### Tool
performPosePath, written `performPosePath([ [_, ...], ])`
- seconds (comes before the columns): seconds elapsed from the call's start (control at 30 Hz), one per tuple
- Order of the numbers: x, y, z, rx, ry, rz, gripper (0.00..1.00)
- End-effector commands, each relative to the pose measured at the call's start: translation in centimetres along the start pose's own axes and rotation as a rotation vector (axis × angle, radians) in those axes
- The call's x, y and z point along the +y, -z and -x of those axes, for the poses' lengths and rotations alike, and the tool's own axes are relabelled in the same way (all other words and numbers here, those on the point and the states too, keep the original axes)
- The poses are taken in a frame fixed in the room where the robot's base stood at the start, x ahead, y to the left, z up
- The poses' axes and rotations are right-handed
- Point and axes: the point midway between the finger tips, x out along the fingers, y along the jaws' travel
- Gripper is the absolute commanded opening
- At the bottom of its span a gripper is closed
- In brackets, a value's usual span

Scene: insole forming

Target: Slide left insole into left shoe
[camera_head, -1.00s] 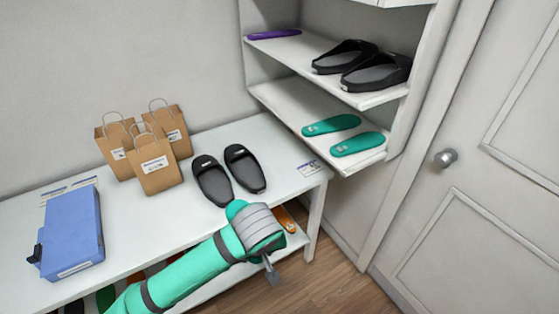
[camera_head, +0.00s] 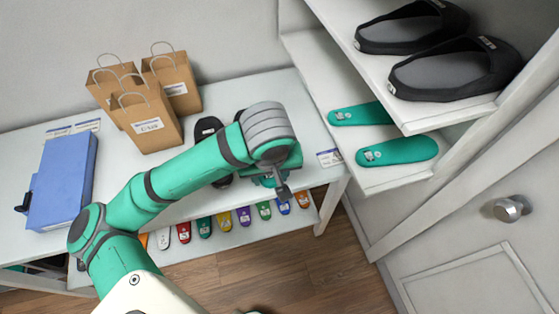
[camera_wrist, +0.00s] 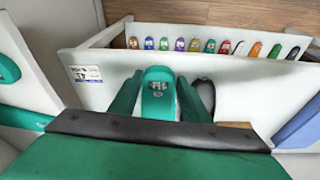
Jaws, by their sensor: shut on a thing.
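My gripper (camera_head: 277,180) is over the right part of the white table, near its front edge. In the wrist view its two dark green fingers are shut on a teal-green insole (camera_wrist: 158,104) with a white label. A black slide shoe (camera_head: 208,126) lies on the table to the left of my gripper, its middle hidden behind my arm. The other shoe is mostly hidden by the arm. In the wrist view a dark curved edge (camera_wrist: 206,82), perhaps a shoe, shows beside the right finger. I cannot tell whether the insole touches a shoe.
Two more teal insoles (camera_head: 397,150) lie on the lower wall shelf, with black shoes (camera_head: 455,70) above. Paper bags (camera_head: 150,120) and a blue box (camera_head: 62,180) stand on the table (camera_head: 100,220). Several coloured insoles (camera_head: 243,215) line the shelf below.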

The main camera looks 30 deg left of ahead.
Motion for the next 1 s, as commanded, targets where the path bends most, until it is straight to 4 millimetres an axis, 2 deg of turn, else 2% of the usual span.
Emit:
performPosePath([
  [0.17, -0.1, -0.1, -0.6, -0.002, 0.000, 0.001, 0.21],
  [1.0, -0.2, -0.9, -6.3, -0.001, 0.000, 0.001, 0.21],
])
